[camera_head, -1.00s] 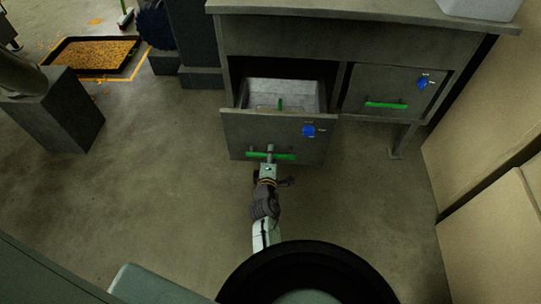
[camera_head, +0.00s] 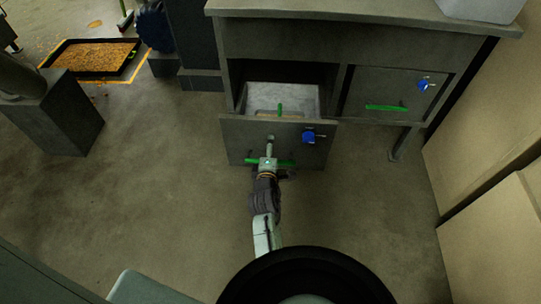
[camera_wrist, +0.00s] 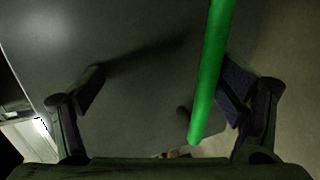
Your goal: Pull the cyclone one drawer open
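The left grey drawer (camera_head: 240,135) of the workbench stands well out from its opening, with its pale inside showing in the head view. Its green bar handle (camera_head: 286,163) runs across the front. My gripper (camera_head: 269,145) is at this handle, with its fingers reaching over it against the drawer front. In the wrist view my gripper (camera_wrist: 165,98) has its two dark fingers wide apart. The green handle (camera_wrist: 211,70) lies between them, close to the right finger, and is not clamped. I cannot read any label naming the drawer.
A closed drawer or door (camera_head: 376,92) with a green handle is to the right. A blue knob (camera_head: 308,137) is on the open drawer's front. Tan boxes (camera_head: 485,130) stand at the right. The floor in front of the bench is clear.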

